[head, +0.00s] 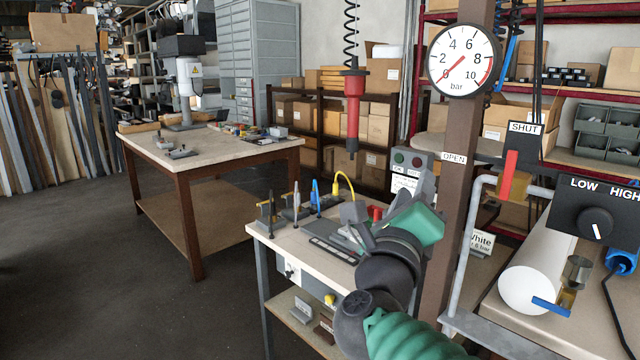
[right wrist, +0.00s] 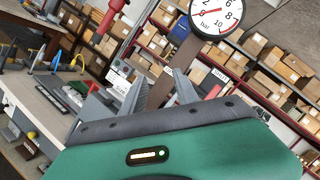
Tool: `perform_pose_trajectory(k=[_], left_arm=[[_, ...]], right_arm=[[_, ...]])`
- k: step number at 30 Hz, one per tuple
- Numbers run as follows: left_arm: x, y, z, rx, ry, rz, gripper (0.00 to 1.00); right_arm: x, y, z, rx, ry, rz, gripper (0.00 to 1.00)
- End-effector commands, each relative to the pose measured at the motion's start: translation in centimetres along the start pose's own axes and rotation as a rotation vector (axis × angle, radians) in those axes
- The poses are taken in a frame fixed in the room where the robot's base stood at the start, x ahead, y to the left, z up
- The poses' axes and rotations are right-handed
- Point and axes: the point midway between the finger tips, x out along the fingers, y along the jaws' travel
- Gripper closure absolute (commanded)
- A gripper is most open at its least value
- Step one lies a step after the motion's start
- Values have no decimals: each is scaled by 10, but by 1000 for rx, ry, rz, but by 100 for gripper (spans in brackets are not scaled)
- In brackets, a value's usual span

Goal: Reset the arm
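My right arm (head: 385,270), green and dark grey, reaches in from the bottom right of the head view, over the near workbench (head: 284,238). My right gripper (head: 352,222) is partly hidden there by its own wrist. In the right wrist view its two grey fingers (right wrist: 128,82) stand apart, with nothing visible held between them. The fingers point toward the button box (head: 408,165) and the brown post (head: 463,190). I cannot tell how far they are from either. My left arm and gripper are not in view.
The gauge (head: 464,60) and the red-and-yellow valve handle (head: 512,178) are close on the right. A red tool (head: 353,105) hangs on a coiled cord above the near bench. Small fixtures (head: 297,203) stand on the bench. Open floor (head: 120,270) lies left.

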Motion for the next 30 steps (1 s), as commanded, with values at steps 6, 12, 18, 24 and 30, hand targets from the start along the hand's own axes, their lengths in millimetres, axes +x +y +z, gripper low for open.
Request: perform_pose_trajectory(k=[6,12,18,24,30], left_arm=[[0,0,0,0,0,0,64],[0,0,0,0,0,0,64],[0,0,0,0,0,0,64],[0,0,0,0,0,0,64],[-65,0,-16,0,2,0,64]], right_arm=[[-26,178,-82,-964,-360,458,64],[-112,270,-207,-1518,-688,876,64],[-197,291,-307,-1798,-988,1205,64],[-269,280,-380,-1926,-1269,1476,64],[-267,227,-348,-1944,-1328,1519,64]])
